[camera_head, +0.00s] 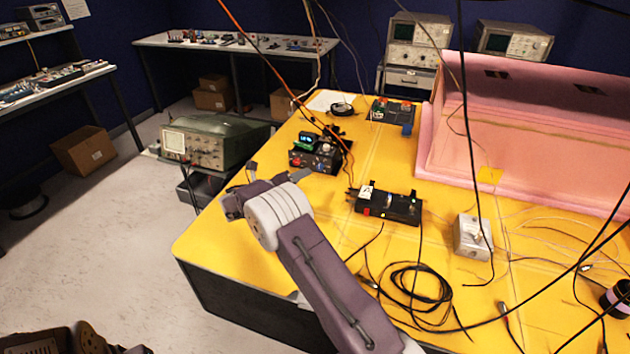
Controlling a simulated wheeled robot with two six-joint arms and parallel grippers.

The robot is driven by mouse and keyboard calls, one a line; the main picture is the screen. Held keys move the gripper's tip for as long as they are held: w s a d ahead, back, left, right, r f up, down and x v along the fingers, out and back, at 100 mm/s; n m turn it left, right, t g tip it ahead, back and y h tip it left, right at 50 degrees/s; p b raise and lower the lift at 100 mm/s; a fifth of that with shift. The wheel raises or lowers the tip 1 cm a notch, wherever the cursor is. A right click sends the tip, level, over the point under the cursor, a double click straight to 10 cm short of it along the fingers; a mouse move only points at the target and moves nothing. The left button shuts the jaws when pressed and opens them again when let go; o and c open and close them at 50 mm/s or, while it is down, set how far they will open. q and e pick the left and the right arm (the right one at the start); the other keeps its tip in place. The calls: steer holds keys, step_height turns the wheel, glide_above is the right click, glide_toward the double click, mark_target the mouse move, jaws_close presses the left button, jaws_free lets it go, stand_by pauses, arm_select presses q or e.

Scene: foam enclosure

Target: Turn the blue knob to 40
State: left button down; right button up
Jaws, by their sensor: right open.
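A black box with a lit green display (304,141) stands on the yellow table. Small knobs, red and bluish, show on its front face (316,161), but they are too small for me to read a setting or pick out the blue knob for sure. My right gripper (277,172) is open and empty, above the table's left edge. It is to the left of and nearer than the display box, its fingers pointing towards it and apart from it. My left gripper is not in view.
A second black box (388,206) lies to the right of my right gripper. A third box (391,110) with a blue part stands farther back. A metal box (472,237), coiled black cable (415,290) and pink foam enclosure (540,140) occupy the right. Loose wires hang overhead.

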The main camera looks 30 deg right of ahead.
mark_target(318, 168)
steer(key=shift+d+r, duration=0.1)
steer(key=shift+d, duration=0.2)
steer(key=x, duration=0.8)
steer(key=shift+w+d, duration=0.1)
steer(key=shift+d, duration=0.15)
jaws_close()
